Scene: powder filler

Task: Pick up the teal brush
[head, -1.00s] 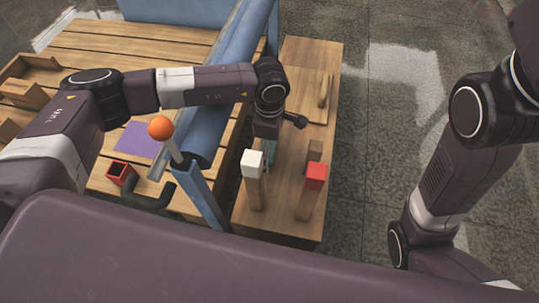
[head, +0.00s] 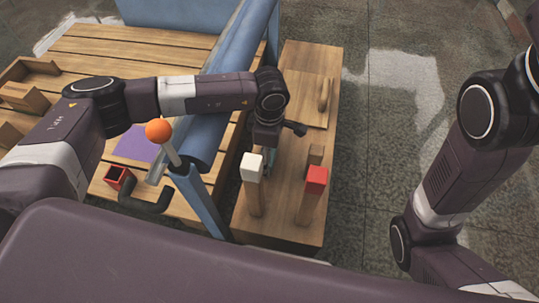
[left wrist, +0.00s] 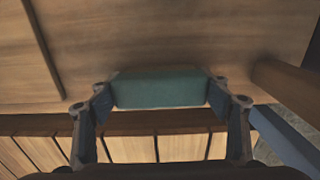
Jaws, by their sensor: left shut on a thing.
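The teal brush (left wrist: 160,88) shows in the left wrist view as a teal block lying across the space between my left gripper's fingers. My left gripper (left wrist: 162,96) is shut on it, one finger at each end. In the head view my left gripper (head: 264,146) points down over the wooden board, just behind the white-topped post. The brush is hidden there by the gripper and the post. My right gripper is out of view; only links of my right arm show at the right.

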